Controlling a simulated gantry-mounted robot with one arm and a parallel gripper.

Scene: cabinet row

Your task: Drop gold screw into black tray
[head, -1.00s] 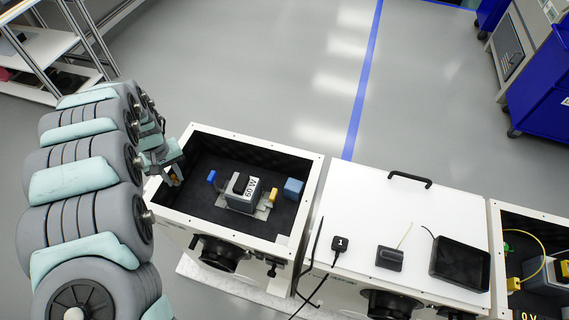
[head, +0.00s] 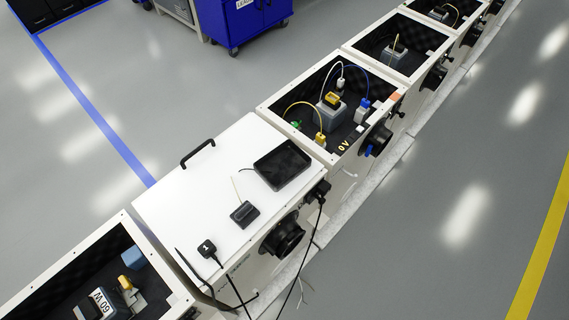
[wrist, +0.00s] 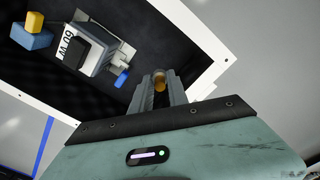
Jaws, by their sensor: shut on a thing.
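In the wrist view my gripper (wrist: 160,90) is shut on the gold screw (wrist: 159,81), which shows as a small gold cylinder between the fingertips. The open cabinet with the 60 W block lies beyond the fingers, and its white rim is close to their right. The black tray (head: 282,165) is a shallow, dark rectangular tray on the white lid of the closed cabinet in the head view. It looks empty. My gripper is outside the head view, and the tray is outside the wrist view.
The white lid (head: 200,185) also carries a black handle (head: 197,152), a small black box (head: 244,214) with a thin rod, and a cabled block marked 1 (head: 208,249). Open cabinets stand on both sides. In the wrist view, a 60 W block (wrist: 90,50) and a blue piece (wrist: 122,77) sit inside the cabinet.

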